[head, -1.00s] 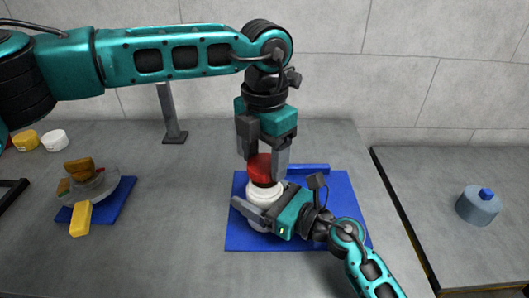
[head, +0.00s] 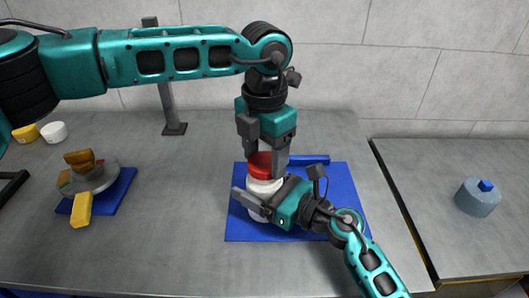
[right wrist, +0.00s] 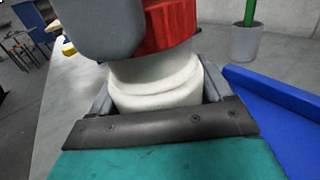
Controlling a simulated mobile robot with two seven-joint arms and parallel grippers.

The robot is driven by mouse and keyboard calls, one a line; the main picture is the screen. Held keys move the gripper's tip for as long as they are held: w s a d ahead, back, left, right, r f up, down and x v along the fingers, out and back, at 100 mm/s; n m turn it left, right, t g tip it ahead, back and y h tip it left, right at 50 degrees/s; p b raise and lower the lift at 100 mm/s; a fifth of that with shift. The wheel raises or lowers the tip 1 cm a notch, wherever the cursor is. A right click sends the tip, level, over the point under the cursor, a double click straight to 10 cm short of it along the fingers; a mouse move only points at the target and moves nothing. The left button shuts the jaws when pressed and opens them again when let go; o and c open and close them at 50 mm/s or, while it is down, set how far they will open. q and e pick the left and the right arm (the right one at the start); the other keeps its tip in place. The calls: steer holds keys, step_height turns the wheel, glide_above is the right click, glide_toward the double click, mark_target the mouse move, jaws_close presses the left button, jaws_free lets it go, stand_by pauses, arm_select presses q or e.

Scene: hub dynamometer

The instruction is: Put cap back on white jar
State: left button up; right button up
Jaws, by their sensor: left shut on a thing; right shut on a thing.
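A red ribbed cap (head: 260,161) is held between the fingers of my left gripper (head: 268,160), which points down from above. The white jar (head: 265,185) stands upright on the blue mat, directly below the cap. My right gripper (head: 262,200) is shut around the jar from the right side. In the right wrist view the cap (right wrist: 170,25) sits over the top of the jar (right wrist: 158,88), partly hidden by a grey left finger. I cannot tell whether the cap is seated on the jar's neck.
The blue mat (head: 240,225) has a raised blue bar at its back edge. At left, a clear dish (head: 98,182) with brown and yellow pieces stands on a small blue mat. A blue-grey weight (head: 477,200) stands on the right table. A grey post (head: 168,100) stands behind.

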arm_select(q)
steer(key=shift+f, duration=0.6)
